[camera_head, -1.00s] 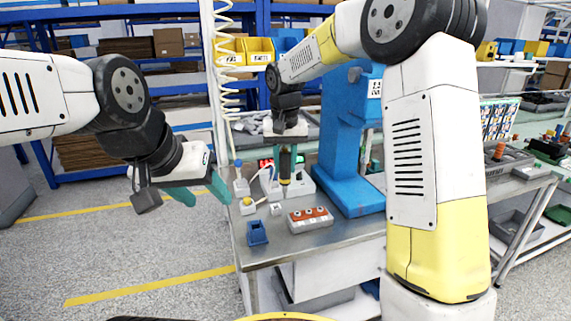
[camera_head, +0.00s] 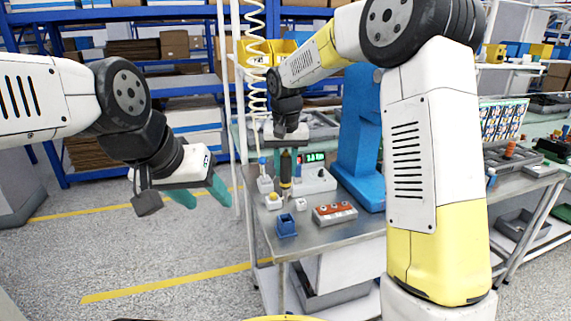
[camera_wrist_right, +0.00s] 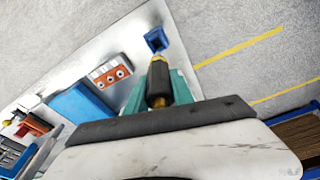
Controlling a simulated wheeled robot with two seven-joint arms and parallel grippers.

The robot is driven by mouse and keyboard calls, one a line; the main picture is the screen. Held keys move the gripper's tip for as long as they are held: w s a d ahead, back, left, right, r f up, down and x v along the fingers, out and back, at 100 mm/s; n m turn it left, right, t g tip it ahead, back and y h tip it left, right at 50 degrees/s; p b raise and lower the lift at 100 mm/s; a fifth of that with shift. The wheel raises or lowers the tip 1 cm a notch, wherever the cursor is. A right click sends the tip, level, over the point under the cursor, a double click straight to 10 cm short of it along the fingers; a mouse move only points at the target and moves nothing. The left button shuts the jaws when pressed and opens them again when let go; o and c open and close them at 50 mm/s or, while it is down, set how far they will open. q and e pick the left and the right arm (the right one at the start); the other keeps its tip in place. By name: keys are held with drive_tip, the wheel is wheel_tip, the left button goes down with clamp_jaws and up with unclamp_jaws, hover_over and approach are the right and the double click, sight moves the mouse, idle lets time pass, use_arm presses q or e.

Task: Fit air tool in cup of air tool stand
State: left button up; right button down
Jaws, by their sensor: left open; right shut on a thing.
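The air tool (camera_head: 286,172) is a dark cylinder with yellow bands, held roughly upright. My right gripper (camera_head: 288,160) is shut on it, above the left part of the bench. In the right wrist view the air tool (camera_wrist_right: 159,82) sits between the teal fingers of my right gripper (camera_wrist_right: 160,76). A small blue open-topped holder (camera_head: 287,224), which looks like the stand's cup, is at the bench's front left corner, apart from the tool. The blue cup (camera_wrist_right: 156,40) shows just past the tool's end in the wrist view. My left gripper (camera_head: 203,194) is open and empty, left of the bench.
An orange-and-grey block (camera_head: 334,213) stands right of the cup. A white device (camera_head: 316,183), small button boxes (camera_head: 273,201) and a tall blue press (camera_head: 359,145) stand behind. A coiled hose (camera_head: 255,60) hangs above. Floor left of the bench (camera_head: 330,236) is free.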

sight(286, 188)
drive_tip(key=shift+f, duration=2.4)
drive_tip(key=shift+f, duration=3)
drive_tip(key=c, duration=1)
unclamp_jaws()
drive_tip(key=r, duration=0.5)
drive_tip(key=s+r, duration=0.1)
drive_tip(key=r, duration=0.1)
drive_tip(key=shift+r, duration=0.35)
